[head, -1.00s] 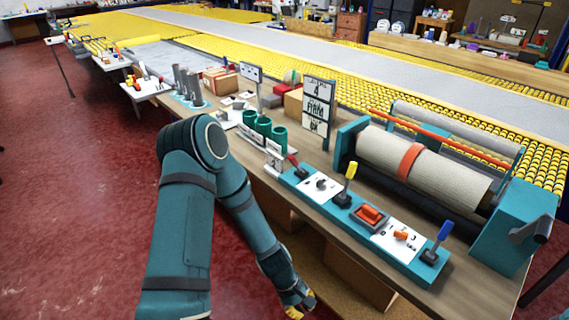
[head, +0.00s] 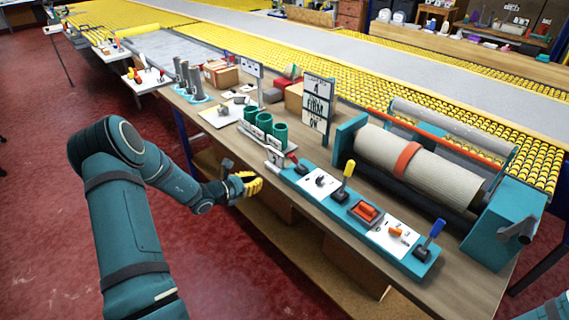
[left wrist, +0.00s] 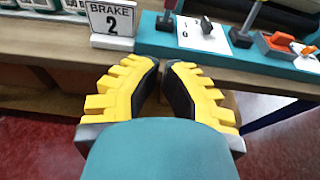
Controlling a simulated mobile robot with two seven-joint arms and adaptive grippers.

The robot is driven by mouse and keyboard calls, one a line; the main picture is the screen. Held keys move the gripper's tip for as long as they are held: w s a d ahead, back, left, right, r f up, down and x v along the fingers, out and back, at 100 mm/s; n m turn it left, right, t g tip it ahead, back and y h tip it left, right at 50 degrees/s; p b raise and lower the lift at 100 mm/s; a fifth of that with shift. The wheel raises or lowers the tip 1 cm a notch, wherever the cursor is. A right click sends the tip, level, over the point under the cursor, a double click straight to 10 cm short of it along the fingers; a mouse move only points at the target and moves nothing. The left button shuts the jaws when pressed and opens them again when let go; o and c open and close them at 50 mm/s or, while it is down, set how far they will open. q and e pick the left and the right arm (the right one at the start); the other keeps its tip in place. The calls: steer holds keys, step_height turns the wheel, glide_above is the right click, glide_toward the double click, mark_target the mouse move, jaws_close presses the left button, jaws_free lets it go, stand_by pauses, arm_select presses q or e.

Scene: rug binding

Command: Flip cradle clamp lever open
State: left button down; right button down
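A teal control panel (head: 330,205) lies along the front edge of the bench. It carries a red lever (head: 293,160), a yellow-tipped lever (head: 347,170), an orange rocker switch (head: 365,211) and a blue-tipped lever (head: 435,229). I cannot read which one is the cradle clamp lever. My left gripper (head: 250,184), with yellow fingers, is in front of the bench edge, near the panel's left end and touching no lever. In the left wrist view its fingertips (left wrist: 161,64) are close together with nothing held; lever bases show beyond them. My right gripper is out of view.
A small sign reading BRAKE 2 (left wrist: 112,20) stands left of the panel. Green cups (head: 265,127) and a tall sign (head: 317,108) stand behind it. A roller cradle with a beige roll (head: 440,175) lies behind the panel. The floor before the bench is clear.

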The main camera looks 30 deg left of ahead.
mark_target(294, 159)
arm_select(q)
steer(key=shift+w, duration=0.1)
steer(key=x, duration=0.3)
steer(key=r+x, duration=0.1)
steer(key=x, duration=0.3)
steer(key=b+x, duration=0.1)
steer(key=x, duration=0.3)
steer(key=shift+w+d+r, duration=0.15)
steer(key=shift+w+d, duration=0.05)
steer(key=shift+w, duration=0.2)
steer(key=shift+w+d+r, duration=0.25)
steer(key=shift+w+r, duration=0.2)
steer(key=shift+w, duration=0.25)
steer(key=shift+r, duration=0.1)
steer(key=shift+w+r+g+p, duration=0.15)
steer(key=shift+r+g+p, duration=0.05)
steer(key=shift+g+p, duration=0.2)
